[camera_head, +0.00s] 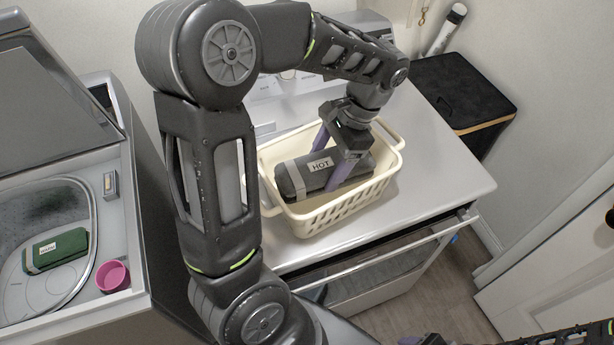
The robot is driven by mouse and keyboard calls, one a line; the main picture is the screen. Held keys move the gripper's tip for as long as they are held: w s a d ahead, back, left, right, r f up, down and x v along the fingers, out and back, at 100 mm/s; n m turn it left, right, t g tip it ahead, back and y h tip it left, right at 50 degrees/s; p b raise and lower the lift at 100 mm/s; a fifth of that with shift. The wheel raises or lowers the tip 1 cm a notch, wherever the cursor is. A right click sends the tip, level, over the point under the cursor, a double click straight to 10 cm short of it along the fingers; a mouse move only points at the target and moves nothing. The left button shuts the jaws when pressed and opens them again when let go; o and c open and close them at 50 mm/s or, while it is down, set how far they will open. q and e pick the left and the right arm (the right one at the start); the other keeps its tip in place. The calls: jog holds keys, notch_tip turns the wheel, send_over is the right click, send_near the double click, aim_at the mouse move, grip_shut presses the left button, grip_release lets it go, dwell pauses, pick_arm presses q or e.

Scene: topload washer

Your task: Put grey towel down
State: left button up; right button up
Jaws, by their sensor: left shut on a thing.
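The grey towel (290,181) is a dark rolled bundle with a lighter band and a white "HOT" label. It is inside the cream basket (331,217), which stands on the white appliance top. My left gripper (329,165) reaches down into the basket from above. Its purple fingers are shut on the towel, one on each side. The towel's underside is hidden, so I cannot tell whether it touches the basket floor.
An open top-load washer (60,172) stands at the left. A black bin (460,90) stands at the back right. The appliance top (440,165) is clear right of the basket.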

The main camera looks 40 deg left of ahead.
pick_arm(q)
jog(key=shift+w+f, duration=0.1)
jog(key=shift+w, duration=0.2)
jog(key=shift+s+f, duration=0.1)
jog(key=shift+f, duration=0.1)
notch_tip(320, 180, down, 4)
jog(key=shift+f+b, duration=0.15)
jog(key=shift+b, duration=1.05)
jog(key=shift+f, duration=0.3)
jog(key=shift+r, duration=0.1)
jog(key=shift+f, duration=0.2)
jog(key=o, duration=1.5)
